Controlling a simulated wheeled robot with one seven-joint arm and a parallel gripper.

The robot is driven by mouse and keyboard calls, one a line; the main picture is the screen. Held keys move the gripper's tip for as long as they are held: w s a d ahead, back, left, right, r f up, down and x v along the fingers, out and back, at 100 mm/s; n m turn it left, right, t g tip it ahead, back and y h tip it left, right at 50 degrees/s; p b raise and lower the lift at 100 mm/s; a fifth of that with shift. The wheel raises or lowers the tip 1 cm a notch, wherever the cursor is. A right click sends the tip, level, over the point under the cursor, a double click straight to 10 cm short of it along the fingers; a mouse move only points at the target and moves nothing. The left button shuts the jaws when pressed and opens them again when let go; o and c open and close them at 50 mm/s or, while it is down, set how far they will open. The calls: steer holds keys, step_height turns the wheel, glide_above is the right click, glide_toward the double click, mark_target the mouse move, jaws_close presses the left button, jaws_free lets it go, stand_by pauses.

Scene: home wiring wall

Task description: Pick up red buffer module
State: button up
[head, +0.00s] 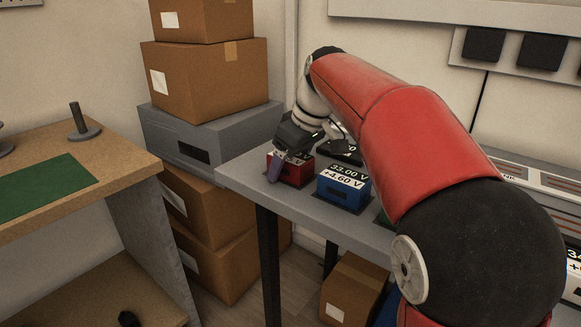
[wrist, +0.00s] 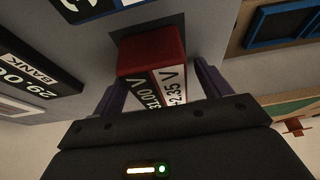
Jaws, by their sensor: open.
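The red buffer module (head: 291,170) stands on the grey table near its left end. In the wrist view the red module (wrist: 150,52) lies between my two fingers, with labels reading 31.00 V and 2.35 V on its face. My gripper (head: 279,168) is over it in the head view, with a purple finger in front of the module. In the wrist view my gripper (wrist: 157,95) has its purple fingers apart, one on each side of the module, with gaps visible. My gripper hides part of the module's top in the head view.
A blue module (head: 343,188) labelled 33.00 V and +4.60 V stands just right of the red one. A dark module labelled BANK (wrist: 38,75) lies left in the wrist view. Stacked boxes (head: 205,80) stand left of the grey table (head: 245,180).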

steer(key=c, duration=1.2)
steer(key=shift+r, duration=0.1)
steer(key=shift+r+p, duration=2.9)
steer(key=shift+r, duration=7)
